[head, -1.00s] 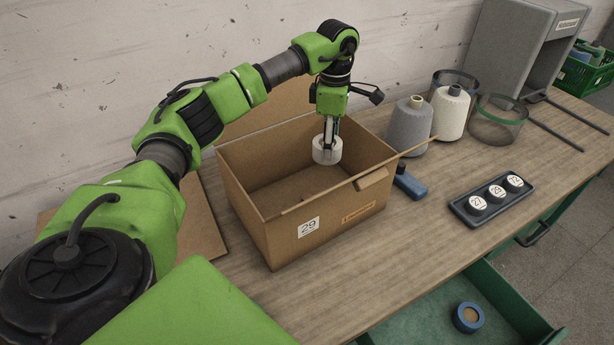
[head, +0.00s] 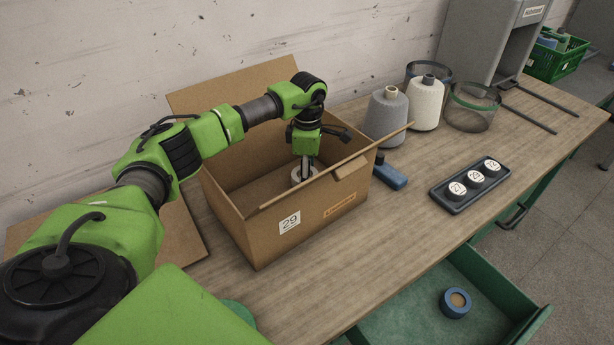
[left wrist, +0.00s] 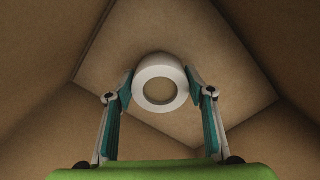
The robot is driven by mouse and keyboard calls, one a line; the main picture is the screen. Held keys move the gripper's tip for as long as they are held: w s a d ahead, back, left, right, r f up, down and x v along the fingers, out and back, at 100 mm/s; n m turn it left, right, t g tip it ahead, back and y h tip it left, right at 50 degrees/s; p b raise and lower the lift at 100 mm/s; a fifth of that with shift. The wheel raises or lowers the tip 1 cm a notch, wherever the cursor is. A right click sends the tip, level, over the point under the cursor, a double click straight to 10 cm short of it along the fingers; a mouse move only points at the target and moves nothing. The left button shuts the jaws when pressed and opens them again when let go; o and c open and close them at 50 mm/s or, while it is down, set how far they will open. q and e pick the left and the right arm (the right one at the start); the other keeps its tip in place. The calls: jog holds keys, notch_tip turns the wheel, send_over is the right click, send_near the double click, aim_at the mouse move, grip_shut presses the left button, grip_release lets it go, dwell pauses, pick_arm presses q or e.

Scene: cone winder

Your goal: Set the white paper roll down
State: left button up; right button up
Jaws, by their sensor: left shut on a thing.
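The white paper roll (head: 298,177) is a short white ring inside the open cardboard box (head: 251,228) marked 29. My left gripper (head: 305,170) reaches down into the box and is shut on the roll. In the left wrist view the roll (left wrist: 160,84) sits between the two fingertips (left wrist: 160,90), with its hole facing the camera and the box's brown floor behind it. I cannot tell whether the roll touches the floor. The box's front wall is close to the roll in the head view. My right gripper is not in view.
Box flaps stand out around the rim. To the right are a grey cone (head: 386,117), a cream cone (head: 426,103), a blue tool (head: 391,177) and a tray (head: 462,205) with several numbered discs. An open green drawer (head: 415,312) holds a blue roll (head: 455,303).

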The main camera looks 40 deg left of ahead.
pick_arm(q)
jog(key=shift+f, duration=0.85)
jog(key=o, duration=1.2)
jog(key=shift+c, duration=0.2)
notch_tip(320, 180, up, 11)
jog(key=b, duration=0.3)
jog(key=shift+r, duration=0.7)
